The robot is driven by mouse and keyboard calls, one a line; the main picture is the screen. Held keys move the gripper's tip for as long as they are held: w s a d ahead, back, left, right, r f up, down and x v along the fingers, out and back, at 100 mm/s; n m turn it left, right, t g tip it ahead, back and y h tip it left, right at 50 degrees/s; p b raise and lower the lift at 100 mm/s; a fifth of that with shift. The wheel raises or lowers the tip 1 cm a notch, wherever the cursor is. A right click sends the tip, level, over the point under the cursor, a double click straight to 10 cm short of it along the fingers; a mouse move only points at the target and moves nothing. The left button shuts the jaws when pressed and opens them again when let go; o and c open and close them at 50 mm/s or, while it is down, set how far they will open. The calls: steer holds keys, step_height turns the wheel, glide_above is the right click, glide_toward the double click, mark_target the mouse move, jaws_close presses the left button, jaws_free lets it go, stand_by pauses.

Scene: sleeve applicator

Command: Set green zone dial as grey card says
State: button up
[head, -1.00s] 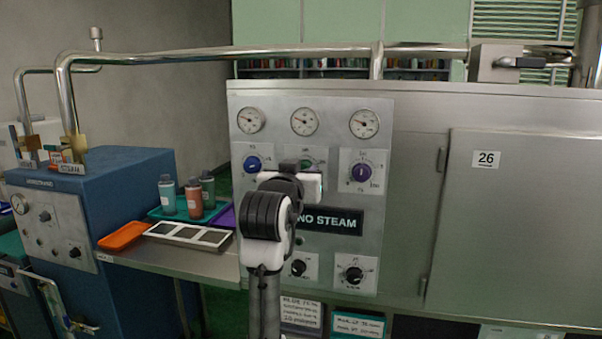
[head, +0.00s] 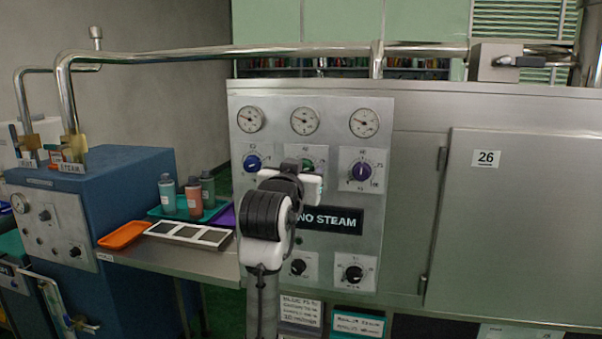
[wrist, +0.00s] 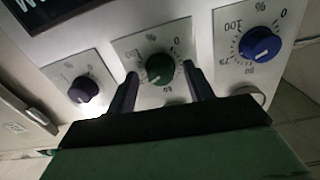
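The green zone dial (wrist: 160,68) sits on the pale panel between the purple dial (wrist: 83,89) and the blue dial (wrist: 260,43). In the head view only a sliver of the green dial (head: 308,163) shows; my arm hides the rest. My gripper (wrist: 161,72) is open, with one finger on each side of the green dial; I cannot tell whether they touch it. The green dial's setting is hard to read. A pale card (head: 300,311) and a teal-edged card (head: 358,324) hang below the panel; their small print is blurred, and I cannot tell which is the grey card.
Two black dials (head: 353,274) sit lower on the panel, below the NO STEAM sign (head: 329,219). Three gauges (head: 304,121) are above. At left, a shelf (head: 185,262) holds bottles and trays beside a blue steam unit (head: 120,190). Pipes run along the top.

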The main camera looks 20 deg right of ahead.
steer(key=b+v, duration=0.3)
steer(key=v, duration=1.1)
steer(key=shift+w, duration=0.1)
